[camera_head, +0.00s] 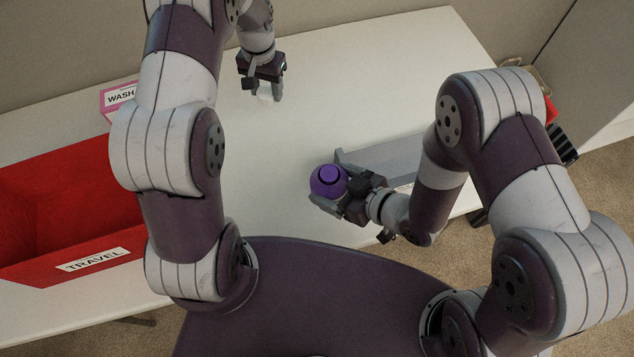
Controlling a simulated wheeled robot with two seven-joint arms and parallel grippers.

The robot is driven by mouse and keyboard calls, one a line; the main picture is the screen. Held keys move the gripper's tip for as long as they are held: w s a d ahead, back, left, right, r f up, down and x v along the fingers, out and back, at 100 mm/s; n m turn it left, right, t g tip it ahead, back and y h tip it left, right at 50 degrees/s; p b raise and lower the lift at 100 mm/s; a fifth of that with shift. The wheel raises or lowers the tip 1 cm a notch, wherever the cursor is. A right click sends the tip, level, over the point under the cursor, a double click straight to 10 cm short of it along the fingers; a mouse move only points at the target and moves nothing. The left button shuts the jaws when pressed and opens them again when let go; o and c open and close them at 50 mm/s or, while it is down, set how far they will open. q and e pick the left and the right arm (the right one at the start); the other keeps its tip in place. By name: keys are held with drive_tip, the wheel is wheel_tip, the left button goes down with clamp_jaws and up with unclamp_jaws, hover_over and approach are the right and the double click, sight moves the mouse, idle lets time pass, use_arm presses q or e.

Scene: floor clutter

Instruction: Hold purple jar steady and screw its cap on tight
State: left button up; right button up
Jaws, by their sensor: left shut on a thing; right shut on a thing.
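The purple jar (326,184) is near the middle of the table, with its round top facing up and a dark ring around its neck. My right gripper (329,178) is shut on the jar, one finger on its far side and one on its near side. My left gripper (263,89) is farther back over the table, pointing down. It is shut on a small pale thing (265,93), which looks like the cap, mostly hidden between the fingers. The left gripper is apart from the jar, behind it and to its left.
A red bin labelled TRAVEL (95,262) stands at the left. A pink-edged box labelled WASH (119,97) is behind it, partly hidden by my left arm. A grey tray (388,160) lies right of the jar, partly behind my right arm. The white table (370,70) is clear at the back.

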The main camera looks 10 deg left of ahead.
drive_tip(key=shift+d+r, duration=0.1)
drive_tip(key=shift+d, duration=0.1)
drive_tip(key=o, duration=0.5)
drive_tip(key=c, duration=1)
